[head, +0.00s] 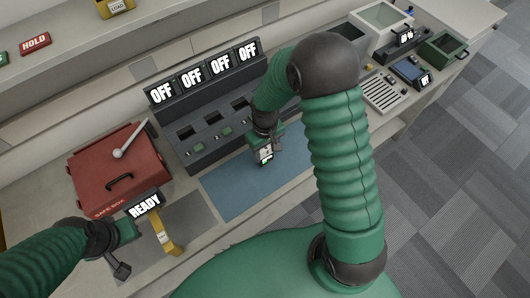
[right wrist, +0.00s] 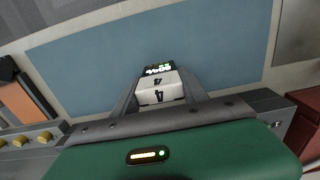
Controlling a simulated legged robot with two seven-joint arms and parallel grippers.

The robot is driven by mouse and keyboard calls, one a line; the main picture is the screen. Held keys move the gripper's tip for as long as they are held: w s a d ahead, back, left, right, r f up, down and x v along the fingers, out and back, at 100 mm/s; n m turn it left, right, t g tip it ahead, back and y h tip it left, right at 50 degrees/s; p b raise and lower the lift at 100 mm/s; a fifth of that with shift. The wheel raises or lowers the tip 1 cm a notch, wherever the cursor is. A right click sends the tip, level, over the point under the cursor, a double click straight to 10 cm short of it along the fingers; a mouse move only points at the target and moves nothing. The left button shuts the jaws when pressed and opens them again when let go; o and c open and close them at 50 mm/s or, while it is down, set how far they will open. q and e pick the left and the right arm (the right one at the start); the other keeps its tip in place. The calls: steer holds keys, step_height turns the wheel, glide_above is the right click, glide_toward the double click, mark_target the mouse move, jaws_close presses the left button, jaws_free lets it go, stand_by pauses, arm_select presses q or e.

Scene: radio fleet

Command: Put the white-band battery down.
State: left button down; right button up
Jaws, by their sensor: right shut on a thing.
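The white-band battery (head: 266,154) is in my right gripper (head: 268,147), over the blue mat (head: 238,190) in the head view. In the right wrist view the battery (right wrist: 160,88) shows its white band marked 4 and a small lit display at its far end, between the two grey fingers. Blue mat (right wrist: 90,65) surrounds it there. I cannot tell whether the battery touches the mat. My left gripper (head: 137,223) is at the lower left, by a READY display (head: 145,205) and a yellow piece (head: 164,238); its fingers are not clear.
A charger rack (head: 205,125) with several OFF displays stands behind the mat. A red safe box (head: 118,170) is to its left. A speaker-like grille (head: 382,92), a blue device (head: 408,70) and a green box (head: 443,47) are at the right. Much of the blue mat is clear.

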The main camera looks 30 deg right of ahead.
steer(key=shift+s+a+f, duration=0.15)
steer(key=shift+s+f, duration=0.05)
steer(key=shift+f, duration=0.35)
steer(key=shift+s+a+f, duration=0.1)
steer(key=shift+s+f, duration=0.05)
steer(key=shift+f, duration=0.4)
steer(key=shift+w+f, duration=0.1)
steer(key=shift+f, duration=0.05)
steer(key=o, duration=1.5)
steer(key=shift+d, duration=0.15)
